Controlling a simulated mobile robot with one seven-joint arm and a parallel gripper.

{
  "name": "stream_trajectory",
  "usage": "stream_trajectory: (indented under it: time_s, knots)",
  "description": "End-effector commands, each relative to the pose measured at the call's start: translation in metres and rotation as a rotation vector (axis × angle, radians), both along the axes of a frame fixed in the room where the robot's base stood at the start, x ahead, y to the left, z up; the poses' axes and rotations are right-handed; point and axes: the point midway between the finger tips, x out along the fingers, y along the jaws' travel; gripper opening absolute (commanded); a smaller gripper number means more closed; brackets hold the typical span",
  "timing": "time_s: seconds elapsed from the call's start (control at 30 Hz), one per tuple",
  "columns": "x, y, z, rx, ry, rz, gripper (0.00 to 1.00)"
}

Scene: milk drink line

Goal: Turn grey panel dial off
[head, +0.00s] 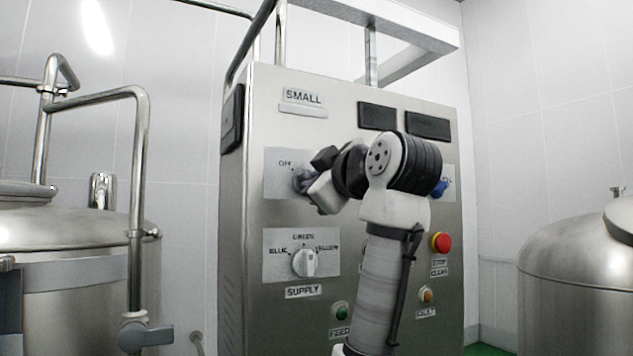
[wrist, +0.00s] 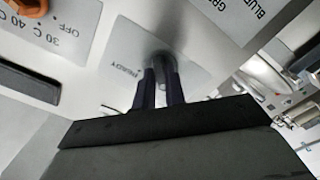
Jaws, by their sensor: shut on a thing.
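The grey panel dial (head: 299,184) sits on the light plate (head: 274,187) at the upper left of the steel cabinet front. My gripper (head: 309,182) is at this dial, with its fingers shut around it. The fingers and arm hide most of the dial in the head view. In the wrist view the dark dial (wrist: 162,60) shows between the tips of my gripper's two fingers (wrist: 162,82). A READY label is beside it on the plate. Which way the dial points cannot be told.
A white SUPPLY dial (head: 305,262) sits just below. A red button (head: 441,242), a green button (head: 341,311) and a blue knob (head: 439,189) are on the same cabinet. The wrist view shows an orange knob (wrist: 38,8). Steel tanks stand on both sides.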

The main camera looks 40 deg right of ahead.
Motion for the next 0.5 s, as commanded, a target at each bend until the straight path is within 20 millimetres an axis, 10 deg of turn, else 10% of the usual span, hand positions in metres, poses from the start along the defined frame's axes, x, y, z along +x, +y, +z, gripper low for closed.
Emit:
stream_trajectory:
  time_s: [0.23, 0.5]
  knots:
    - [-0.0003, 0.0004, 0.0003, -0.001, 0.0, 0.001, 0.32]
    - [-0.0002, 0.0003, 0.0001, 0.0, 0.0, 0.0, 0.34]
